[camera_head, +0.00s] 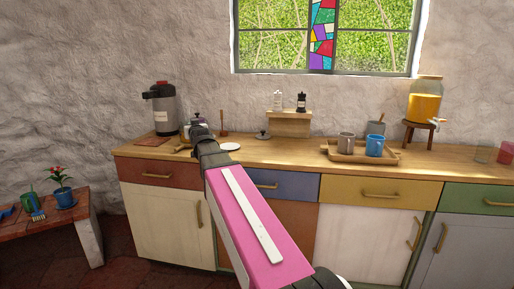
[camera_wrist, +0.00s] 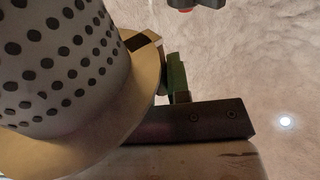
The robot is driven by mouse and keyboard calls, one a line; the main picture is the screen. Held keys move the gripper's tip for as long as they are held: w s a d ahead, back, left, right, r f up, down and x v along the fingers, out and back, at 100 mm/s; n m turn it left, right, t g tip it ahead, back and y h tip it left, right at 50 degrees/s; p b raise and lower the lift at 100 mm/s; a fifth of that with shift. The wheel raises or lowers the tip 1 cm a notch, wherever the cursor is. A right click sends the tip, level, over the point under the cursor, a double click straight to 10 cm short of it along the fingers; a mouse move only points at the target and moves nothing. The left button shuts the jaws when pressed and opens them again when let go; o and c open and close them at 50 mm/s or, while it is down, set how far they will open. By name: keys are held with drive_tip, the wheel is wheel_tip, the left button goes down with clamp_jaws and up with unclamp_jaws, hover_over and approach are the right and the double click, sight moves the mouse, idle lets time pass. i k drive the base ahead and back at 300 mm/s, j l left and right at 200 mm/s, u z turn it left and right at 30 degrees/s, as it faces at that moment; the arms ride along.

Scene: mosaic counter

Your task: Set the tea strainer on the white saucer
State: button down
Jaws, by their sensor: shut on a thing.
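The tea strainer (camera_wrist: 65,60) fills the left of the wrist view, a pale metal cup with rows of dark holes and a brass-coloured rim (camera_wrist: 120,110). My gripper (camera_head: 186,147) is shut on it at the left part of the counter. In the head view, my arm hides much of the gripper and I cannot make out the strainer clearly. The white saucer (camera_head: 229,146) lies flat on the counter just right of my wrist, with nothing seen on it. The saucer does not show clearly in the wrist view.
A pump flask (camera_head: 163,108) stands at the left, with a teapot (camera_head: 198,120) behind my wrist. A small lidded thing (camera_head: 262,134) stands behind and right of the saucer. A wooden tray (camera_head: 345,156) with mugs is farther right; bare counter (camera_head: 290,152) lies between.

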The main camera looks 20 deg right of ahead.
sight(229, 147)
drive_tip(key=i+j+z, duration=0.1)
drive_tip(key=j+z, duration=0.65)
drive_tip(key=j, duration=0.25)
drive_tip(key=j+z, duration=0.4)
drive_tip(key=j, duration=0.15)
drive_tip(key=j+z, duration=0.1)
drive_tip(key=j, duration=1.25)
drive_tip(key=i+j, duration=0.25)
drive_tip(key=j+u, duration=0.05)
drive_tip(key=j, duration=0.05)
